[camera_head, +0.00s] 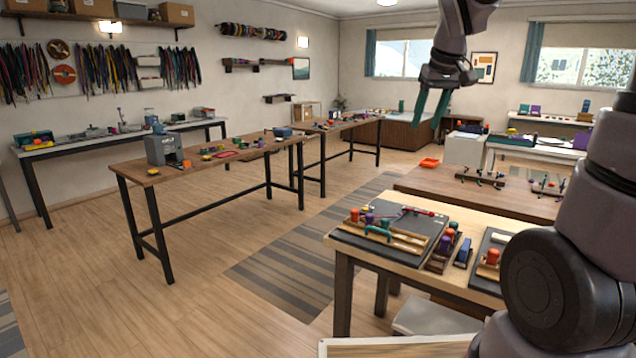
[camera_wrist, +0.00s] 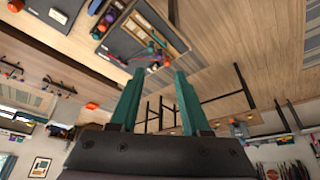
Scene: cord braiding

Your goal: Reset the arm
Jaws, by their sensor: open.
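My gripper (camera_head: 432,108) is raised high in the head view, above the tables, with its two green fingers apart and nothing between them. In the wrist view my gripper (camera_wrist: 158,98) shows both green fingers spread, with the floor and table legs seen between them. My arm comes down from the top of the head view and also fills its lower right. The nearest worktable (camera_head: 345,262) stands below and to the left of my arm, well apart from the gripper.
A dark board (camera_head: 395,212) on the nearest table bears a wooden rack with orange, purple and green pieces. A brown table (camera_head: 425,182) stands behind it. A long wooden table (camera_head: 225,162) stands left. An orange tray (camera_head: 429,162) lies beyond. The striped rug (camera_head: 285,258) and floor are clear.

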